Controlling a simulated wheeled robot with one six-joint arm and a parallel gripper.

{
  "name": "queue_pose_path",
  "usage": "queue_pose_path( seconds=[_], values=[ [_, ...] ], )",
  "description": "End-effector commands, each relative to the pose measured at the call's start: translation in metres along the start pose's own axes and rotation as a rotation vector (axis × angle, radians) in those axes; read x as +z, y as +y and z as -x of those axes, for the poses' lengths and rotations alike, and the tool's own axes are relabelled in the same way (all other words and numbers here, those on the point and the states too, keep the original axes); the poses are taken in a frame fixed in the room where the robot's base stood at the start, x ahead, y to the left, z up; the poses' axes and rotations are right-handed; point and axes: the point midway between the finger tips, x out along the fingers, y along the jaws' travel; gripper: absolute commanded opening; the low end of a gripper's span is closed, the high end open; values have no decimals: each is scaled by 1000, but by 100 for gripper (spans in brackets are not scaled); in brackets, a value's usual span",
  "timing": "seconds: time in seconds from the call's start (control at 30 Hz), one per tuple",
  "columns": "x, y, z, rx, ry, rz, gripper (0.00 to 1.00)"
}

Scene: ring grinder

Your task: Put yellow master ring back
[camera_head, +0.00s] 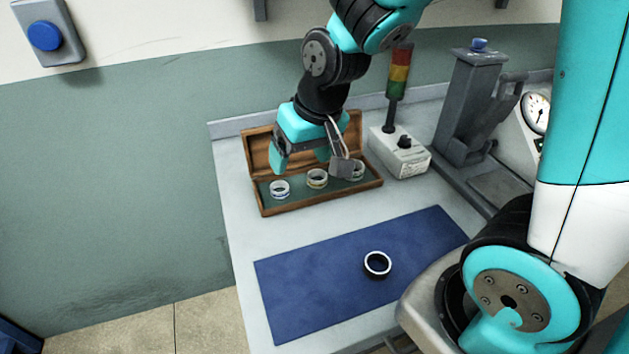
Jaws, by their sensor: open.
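The wooden ring box (263,208) stands open at the back left of the bench, with its lid raised behind it. Three pale rings sit in its dark green inside. The middle one, the yellow master ring (317,178), shows a yellowish band. The left ring (279,189) has a bluish band. The right ring (357,172) is partly hidden behind my gripper's right finger. My gripper (312,166) is open over the box, its fingers pointing down, and nothing shows held between them. The middle ring lies just below the gap between the fingers.
A blue mat (310,290) lies in front of the box, with a dark ring with a white rim (377,265) on it. A signal-light box (400,152) stands right of the wooden box. A grey gauge stand (470,110) and a dial (536,113) are farther right.

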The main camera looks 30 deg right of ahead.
Motion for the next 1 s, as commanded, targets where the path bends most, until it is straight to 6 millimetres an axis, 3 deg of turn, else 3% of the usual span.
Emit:
queue_pose_path(
  seconds=[0.03,0.1,0.2,0.33,0.47,1.0],
  values=[
    [21,-25,22,-62,-27,93,80],
    [53,-52,47,-139,-77,224,80],
    [94,-76,75,-219,-133,390,80],
    [127,-89,94,-272,-177,523,80],
    [136,-92,99,-286,-192,560,80],
    [135,-92,98,-284,-189,555,80]
  ],
)
